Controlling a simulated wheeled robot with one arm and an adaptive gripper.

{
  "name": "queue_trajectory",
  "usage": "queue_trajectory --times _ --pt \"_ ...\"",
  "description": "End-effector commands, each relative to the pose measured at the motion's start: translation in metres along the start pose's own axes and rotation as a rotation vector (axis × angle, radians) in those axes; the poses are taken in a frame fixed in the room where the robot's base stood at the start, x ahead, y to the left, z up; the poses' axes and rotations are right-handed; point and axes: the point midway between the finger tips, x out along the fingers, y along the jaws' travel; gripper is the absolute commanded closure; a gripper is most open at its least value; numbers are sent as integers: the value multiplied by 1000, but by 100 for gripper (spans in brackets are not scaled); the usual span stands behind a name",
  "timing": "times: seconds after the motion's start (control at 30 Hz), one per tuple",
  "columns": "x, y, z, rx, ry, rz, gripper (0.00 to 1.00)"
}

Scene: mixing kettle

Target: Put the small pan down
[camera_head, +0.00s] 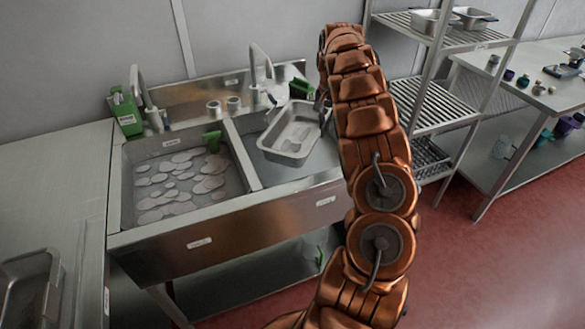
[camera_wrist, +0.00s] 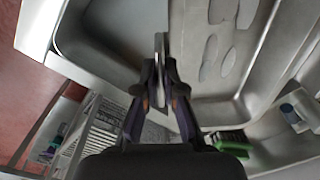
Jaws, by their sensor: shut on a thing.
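The small pan (camera_head: 288,135) is a rectangular metal pan with pale patches on its inside floor. It is over the right basin (camera_head: 285,168) of the steel double sink, slightly tilted in the head view. My gripper (camera_head: 323,103) is at the pan's right side, largely hidden behind my copper arm. In the wrist view, my gripper (camera_wrist: 160,88) has its fingers closed together on the pan's edge, with the pan (camera_wrist: 222,62) spreading to the right. Whether the pan touches the basin is not clear.
The left basin (camera_head: 180,188) holds water with pale suds patches and a green item. A wire shelf rack (camera_head: 428,105) with pans on top is right of my arm. Left counter (camera_head: 50,180) is mostly bare.

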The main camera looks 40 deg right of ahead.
Motion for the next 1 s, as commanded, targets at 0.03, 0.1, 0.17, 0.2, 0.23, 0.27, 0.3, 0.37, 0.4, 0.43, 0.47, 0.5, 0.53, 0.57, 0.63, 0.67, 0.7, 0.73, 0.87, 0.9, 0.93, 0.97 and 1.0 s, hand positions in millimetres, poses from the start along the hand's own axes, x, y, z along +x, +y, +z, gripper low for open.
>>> queue_trajectory --times 0.03,0.1,0.17,0.2,0.23,0.27,0.3,0.37,0.4,0.43,0.47,0.5,0.53,0.57,0.63,0.67,0.7,0.73,0.87,0.9,0.93,0.97,1.0 --pt "2 1 0 1 -1 0 100" --pt "8 1 0 2 -2 0 100" --pt "16 1 0 2 -3 0 100" --pt "22 2 0 2 -3 0 100" --pt "27 3 1 4 -5 1 100" --pt "32 2 1 2 -5 1 100" --pt "38 2 1 2 -5 2 100" --pt "45 2 0 3 -3 -1 100" --pt "49 2 0 2 -1 -2 100" --pt "52 1 0 1 0 -2 100" --pt "54 1 0 1 0 -2 100" --pt "57 2 0 2 1 -1 100" --pt "58 2 0 2 1 -1 100" --pt "59 2 0 2 1 -1 100" --pt "62 2 0 2 1 -1 100" --pt "64 2 0 2 0 -1 100" --pt "67 3 0 2 -1 -1 100" --pt "70 3 0 2 -2 -1 100" --pt "85 3 0 2 -2 -2 100" --pt "89 3 0 3 -1 -2 100" --pt "92 3 0 3 0 -3 100" --pt "94 3 0 2 1 -3 100" --pt "97 2 0 1 1 -3 100"
